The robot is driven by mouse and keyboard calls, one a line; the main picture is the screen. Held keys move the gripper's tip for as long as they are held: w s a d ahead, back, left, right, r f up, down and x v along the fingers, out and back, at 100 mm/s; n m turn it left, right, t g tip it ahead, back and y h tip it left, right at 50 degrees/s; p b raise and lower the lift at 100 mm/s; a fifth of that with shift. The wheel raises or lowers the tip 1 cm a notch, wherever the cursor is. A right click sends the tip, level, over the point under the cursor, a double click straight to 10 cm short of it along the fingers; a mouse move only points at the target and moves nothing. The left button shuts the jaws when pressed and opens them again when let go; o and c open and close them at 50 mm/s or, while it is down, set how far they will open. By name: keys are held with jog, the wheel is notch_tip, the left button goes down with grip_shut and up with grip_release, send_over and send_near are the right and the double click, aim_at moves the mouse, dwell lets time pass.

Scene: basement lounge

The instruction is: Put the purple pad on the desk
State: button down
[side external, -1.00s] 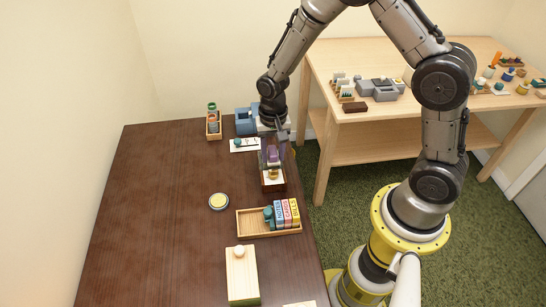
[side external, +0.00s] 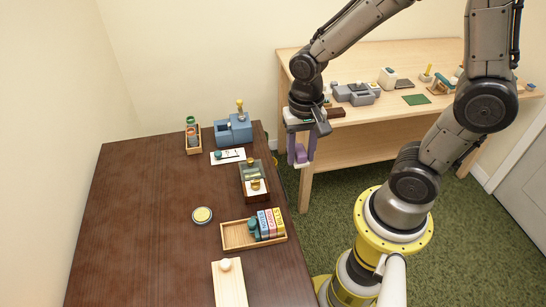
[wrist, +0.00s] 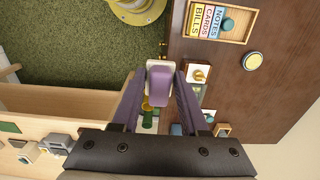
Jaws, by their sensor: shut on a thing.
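My gripper (side external: 301,150) is shut on the purple pad (side external: 300,155), a small purple block with a pale rim. In the side view it hangs in the air off the right edge of the dark brown table (side external: 130,220), in front of the light wooden table (side external: 380,75). In the wrist view the pad (wrist: 160,84) sits between the two fingertips of my gripper (wrist: 160,82), above the green carpet and beside the dark table's edge. The frames do not label either table as the desk.
The dark table holds a wooden tray with labelled blocks (side external: 236,236), a yellow-topped round tin (side external: 202,215), a brown box (side external: 248,169) and a blue-grey holder (side external: 222,134). The light table holds grey trays (side external: 345,94) and a green mat (side external: 416,99).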

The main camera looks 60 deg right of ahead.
jog(key=w+a+f, duration=0.2)
jog(key=w, duration=0.6)
send_over(218, 185)
jog(key=s, duration=0.1)
notch_tip(218, 185, down, 11)
jog(key=shift+s+r, duration=0.1)
jog(key=shift+w+a+f, duration=0.1)
jog(key=shift+w+f, duration=0.4)
jog(key=shift+f, duration=0.15)
jog(key=shift+w+f, duration=0.1)
jog(key=shift+f, duration=1.5)
jog(key=shift+c, duration=2.1)
grip_release()
jog(key=shift+f, duration=0.1)
